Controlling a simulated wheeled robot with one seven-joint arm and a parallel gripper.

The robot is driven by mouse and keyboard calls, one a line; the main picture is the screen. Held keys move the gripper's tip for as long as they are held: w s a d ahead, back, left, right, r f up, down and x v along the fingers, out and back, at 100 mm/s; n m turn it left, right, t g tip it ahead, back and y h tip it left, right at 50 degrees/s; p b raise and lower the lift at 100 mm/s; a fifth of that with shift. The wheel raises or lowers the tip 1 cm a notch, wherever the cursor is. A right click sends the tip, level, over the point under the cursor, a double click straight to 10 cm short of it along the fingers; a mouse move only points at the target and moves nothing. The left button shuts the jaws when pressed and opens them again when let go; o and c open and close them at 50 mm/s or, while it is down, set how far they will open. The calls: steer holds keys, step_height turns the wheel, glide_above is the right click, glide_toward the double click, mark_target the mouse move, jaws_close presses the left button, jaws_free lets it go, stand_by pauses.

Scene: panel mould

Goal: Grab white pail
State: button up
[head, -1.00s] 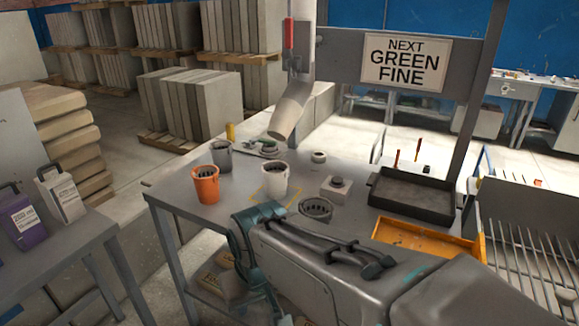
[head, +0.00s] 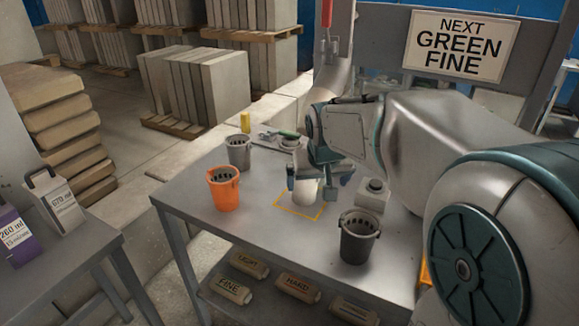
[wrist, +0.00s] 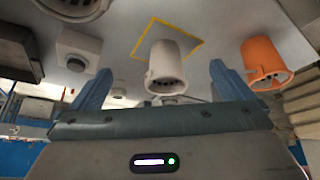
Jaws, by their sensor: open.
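The white pail (head: 305,194) stands on the grey table by the yellow outlined square. In the head view my gripper hides much of it. In the wrist view the white pail (wrist: 165,65) shows between the two blue-grey fingers, with clear gaps on both sides. My gripper (head: 312,187) is open and empty, with its fingers low over the table at the pail. I cannot tell how far the fingers reach along the pail's sides.
An orange pail (head: 223,190) and a grey pail (head: 238,152) stand to the left. A dark pail (head: 359,238) stands at the front right, and a small box with a button (head: 373,192) is right of the gripper. A sign (head: 459,45) reads NEXT GREEN FINE.

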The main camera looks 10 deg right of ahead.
steer(key=t, duration=0.1)
glide_toward(305, 184)
step_height(305, 184, up, 2)
steer(key=w, duration=0.2)
steer(key=shift+w+r+p+x, duration=0.1)
steer(key=shift+w+p+x, duration=0.05)
steer(key=shift+x, duration=2.1)
steer(key=shift+w+r+p+x, duration=0.1)
steer(key=shift+w+p+x, duration=0.1)
steer(key=shift+x, duration=2.1)
steer(key=shift+w+r+p+x, duration=0.1)
steer(key=shift+w+x, duration=0.05)
steer(key=shift+x, duration=2.1)
steer(key=shift+d, duration=0.15)
steer(key=c, duration=1.2)
steer(key=shift+r, duration=0.1)
steer(key=shift+c, duration=0.8)
steer(key=shift+r, duration=0.1)
